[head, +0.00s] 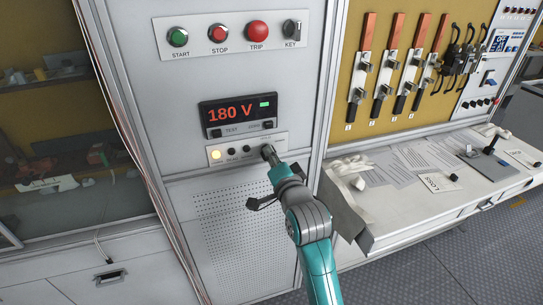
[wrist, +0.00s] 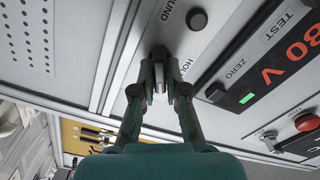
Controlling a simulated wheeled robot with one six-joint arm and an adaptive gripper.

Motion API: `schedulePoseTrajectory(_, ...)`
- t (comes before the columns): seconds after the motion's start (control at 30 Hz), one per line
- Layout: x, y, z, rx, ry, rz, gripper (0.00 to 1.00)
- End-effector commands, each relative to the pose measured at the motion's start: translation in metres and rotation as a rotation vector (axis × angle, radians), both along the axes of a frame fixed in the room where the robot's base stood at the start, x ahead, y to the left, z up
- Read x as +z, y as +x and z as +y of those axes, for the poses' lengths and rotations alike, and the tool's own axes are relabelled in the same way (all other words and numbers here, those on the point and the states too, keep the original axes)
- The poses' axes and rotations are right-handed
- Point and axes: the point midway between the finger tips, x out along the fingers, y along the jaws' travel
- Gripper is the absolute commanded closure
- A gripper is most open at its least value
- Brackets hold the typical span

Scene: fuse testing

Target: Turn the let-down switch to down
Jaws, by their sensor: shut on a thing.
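The let-down switch (wrist: 160,76) is on a narrow light-grey strip of the control panel, below the display. It shows as a small, partly hidden lever between my fingertips. Parts of the labels "HO..." and "...UND" show beside it. My gripper (wrist: 160,88) is shut on the switch, one finger on each side. In the head view my gripper (head: 268,153) reaches the right end of the strip (head: 226,145) and covers most of the switch. I cannot tell which position the switch is in.
The display (head: 235,113) reads 180 V. A lit yellow lamp (head: 215,155) and small black buttons share the strip. START (head: 178,37), STOP (head: 219,33) and TRIP (head: 256,31) buttons and a KEY switch (head: 292,28) are above. A bench (head: 405,225) with papers and gloves stands right.

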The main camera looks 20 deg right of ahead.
Motion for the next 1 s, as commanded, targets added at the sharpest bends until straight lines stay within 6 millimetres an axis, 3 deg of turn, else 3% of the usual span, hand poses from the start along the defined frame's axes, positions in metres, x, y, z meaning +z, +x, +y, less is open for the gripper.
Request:
schedulePoseTrajectory(0.2, 0.0, 0.0, -0.001, -0.001, 0.001, 0.0, 1.0)
schedulePoseTrajectory(0.23, 0.0, 0.0, -0.001, -0.001, 0.001, 0.0, 0.8)
schedulePoseTrajectory(0.3, 0.0, 0.0, -0.001, -0.001, 0.0, 0.0, 0.63)
schedulePoseTrajectory(0.67, 0.0, -0.003, 0.0, 0.0, 0.0, 0.0, 0.62)
schedulePoseTrajectory(0.83, -0.001, -0.022, 0.0, 0.0, 0.0, 0.0, 0.62)
schedulePoseTrajectory(1.0, -0.001, -0.056, 0.0, -0.001, 0.0, 0.002, 0.62)
